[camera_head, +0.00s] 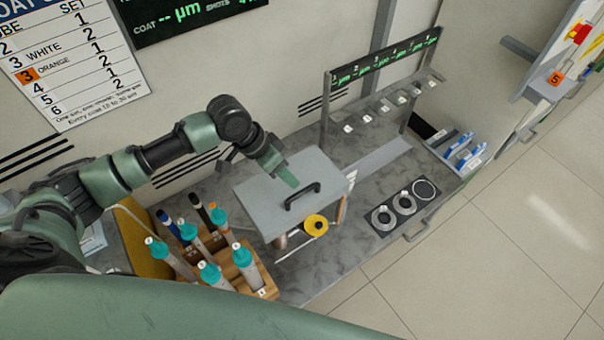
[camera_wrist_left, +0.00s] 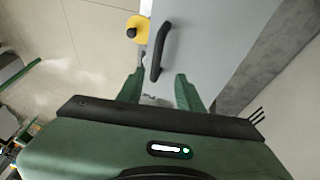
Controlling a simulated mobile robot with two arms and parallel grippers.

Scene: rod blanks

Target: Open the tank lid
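The tank has a flat grey lid (camera_head: 262,196) that lies level and looks shut, with a black bar handle (camera_head: 303,196) near its right edge. My left gripper (camera_head: 286,176) is above the lid, a little behind and left of the handle. In the left wrist view the two green fingers (camera_wrist_left: 160,88) are apart with nothing between their tips. The handle (camera_wrist_left: 158,52) lies just beyond them, roughly in line with the gap, over the grey lid (camera_wrist_left: 205,45). Most of the tank body is hidden under the lid. My right gripper is in neither view.
A yellow disc with a dark knob (camera_head: 316,224) is at the tank's front. A wooden rack (camera_head: 255,273) with several teal-capped tubes stands left of it. A black plate with rings (camera_head: 403,204) lies to the right. A rack with a display (camera_head: 385,62) stands behind.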

